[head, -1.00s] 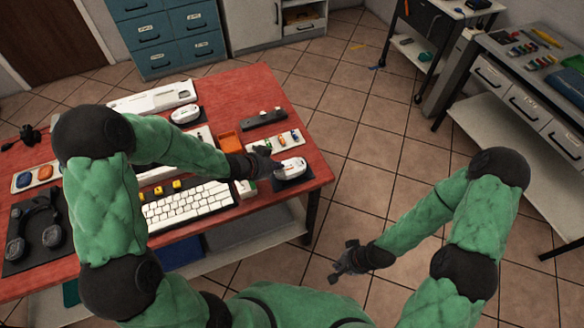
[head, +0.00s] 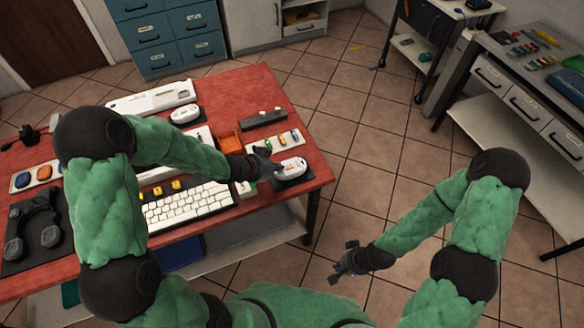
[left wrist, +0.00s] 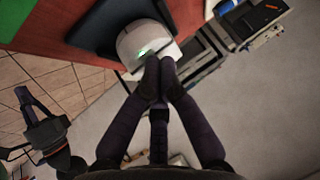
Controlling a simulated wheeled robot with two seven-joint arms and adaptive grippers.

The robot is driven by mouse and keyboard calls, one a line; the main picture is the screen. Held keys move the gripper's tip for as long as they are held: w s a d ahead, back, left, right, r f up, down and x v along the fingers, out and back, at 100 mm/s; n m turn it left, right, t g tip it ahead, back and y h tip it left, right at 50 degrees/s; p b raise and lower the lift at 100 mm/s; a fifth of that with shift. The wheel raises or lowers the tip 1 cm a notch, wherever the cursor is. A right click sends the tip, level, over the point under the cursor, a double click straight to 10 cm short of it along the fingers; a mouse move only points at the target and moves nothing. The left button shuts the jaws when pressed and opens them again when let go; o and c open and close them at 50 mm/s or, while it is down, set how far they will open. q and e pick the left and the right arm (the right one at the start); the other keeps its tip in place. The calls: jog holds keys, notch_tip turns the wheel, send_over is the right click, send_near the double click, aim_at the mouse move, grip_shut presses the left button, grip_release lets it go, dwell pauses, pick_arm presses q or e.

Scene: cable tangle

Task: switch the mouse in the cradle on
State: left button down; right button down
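A white mouse (head: 291,168) sits in a dark cradle (head: 300,179) at the right front corner of the red table. In the left wrist view the mouse (left wrist: 137,38) shows a small green light near the edge facing my fingers. My left gripper (head: 273,158) is just left of the mouse; its fingers (left wrist: 159,62) are together and empty, with the tips at the mouse's edge. I cannot tell whether they touch it. The switch itself is not clearly visible. My right gripper (head: 343,261) hangs over the floor, away from the table, with its fingers spread.
A second white mouse (head: 184,114) is further back. Close to my left gripper are a white keyboard (head: 187,207), an orange tray (head: 229,140), a dark bar (head: 263,119) and a strip with small coloured parts (head: 283,139).

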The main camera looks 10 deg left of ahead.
pick_arm(q)
jog(key=shift+r, duration=0.1)
jog(key=shift+r+p, duration=0.8)
jog(key=shift+p, duration=0.1)
notch_tip(320, 180, up, 6)
jog(key=p, duration=0.6)
